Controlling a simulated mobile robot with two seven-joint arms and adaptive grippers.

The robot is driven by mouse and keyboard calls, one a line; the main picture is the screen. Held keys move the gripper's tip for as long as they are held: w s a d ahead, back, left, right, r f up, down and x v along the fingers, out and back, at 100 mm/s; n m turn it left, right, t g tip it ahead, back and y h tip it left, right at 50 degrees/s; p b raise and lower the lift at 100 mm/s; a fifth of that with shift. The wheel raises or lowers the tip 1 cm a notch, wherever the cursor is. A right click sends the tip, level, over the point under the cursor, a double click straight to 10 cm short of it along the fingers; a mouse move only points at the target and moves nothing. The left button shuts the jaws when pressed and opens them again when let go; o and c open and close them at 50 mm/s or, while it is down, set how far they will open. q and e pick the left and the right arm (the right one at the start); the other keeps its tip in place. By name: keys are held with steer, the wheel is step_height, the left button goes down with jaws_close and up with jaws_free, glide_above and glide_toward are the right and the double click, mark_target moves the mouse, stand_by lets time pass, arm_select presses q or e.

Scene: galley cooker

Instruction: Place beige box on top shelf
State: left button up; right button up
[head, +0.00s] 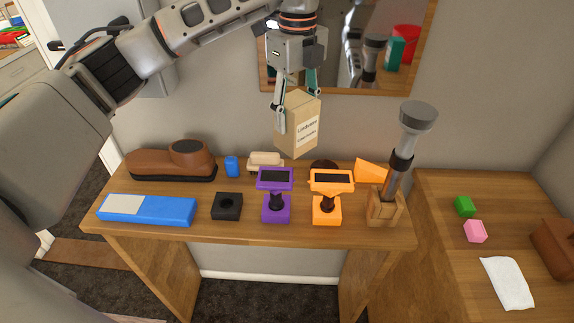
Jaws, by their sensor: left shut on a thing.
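The beige box (298,125) is a small carton with a white printed label. It hangs upright and slightly turned in the air above the back of the wooden table (240,230). My left gripper (296,98) reaches down from the top and is shut on the box, one finger on each side. No shelf that I can clearly make out is in the head view. My right gripper is not in view.
Below the box, the table holds a brown shoe (172,158), a blue case (146,210), a black block (227,206), purple (276,195) and orange (328,197) stands, and a tall grey-topped tool (404,150). A wood-framed mirror (425,45) hangs behind. A side table (440,220) stands right.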

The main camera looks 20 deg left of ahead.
arm_select(q)
step_height(320, 180, down, 14)
steer(key=shift+d+r+p, duration=0.1)
steer(key=shift+r+p, duration=0.1)
steer(key=shift+p, duration=0.15)
steer(key=shift+f, duration=0.2)
steer(key=shift+f, duration=0.1)
steer(key=o, duration=1.2)
